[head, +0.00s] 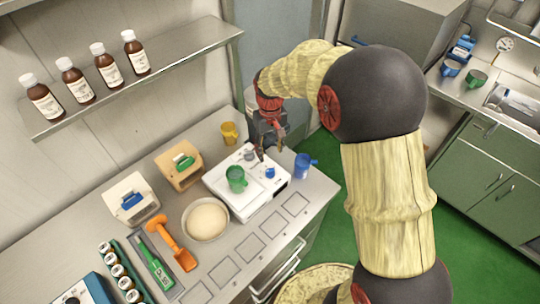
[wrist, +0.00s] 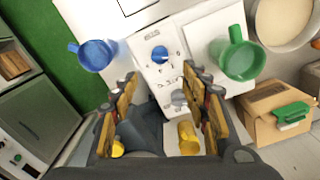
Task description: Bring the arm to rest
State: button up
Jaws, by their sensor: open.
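My arm (head: 385,190) reaches up and over from the lower right of the head view, its end bent down over the counter. My gripper (head: 270,154) hangs above the back of a white appliance (head: 221,188) with its fingers apart. In the wrist view my gripper (wrist: 160,73) is open with nothing held between its fingers. A blue knob (wrist: 160,54) and a grey knob (wrist: 179,97) on the appliance show below and between the fingers.
On the appliance stands a green mug (head: 236,179); a blue mug (head: 303,166) is right of it, and a yellow mug (head: 229,133) behind. A bowl of pale dough (head: 206,219) is left. A shelf (head: 190,60) with brown bottles (head: 135,53) overhangs the counter's left. Green floor (head: 325,160) is open.

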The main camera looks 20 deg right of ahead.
jog(key=shift+r, duration=0.2)
dwell(0.4)
jog(key=s+r+t+b, duration=0.2)
jog(key=s+r+b, duration=0.2)
jog(key=s, duration=0.9)
jog(key=s+r+m+t+b, duration=0.1)
jog(key=s+r+t+b, duration=0.2)
jog(key=s, duration=1)
notch_tip(320, 180, up, 2)
jog(key=b, duration=0.3)
jog(key=shift+t, duration=0.3)
jog(key=shift+a, duration=0.1)
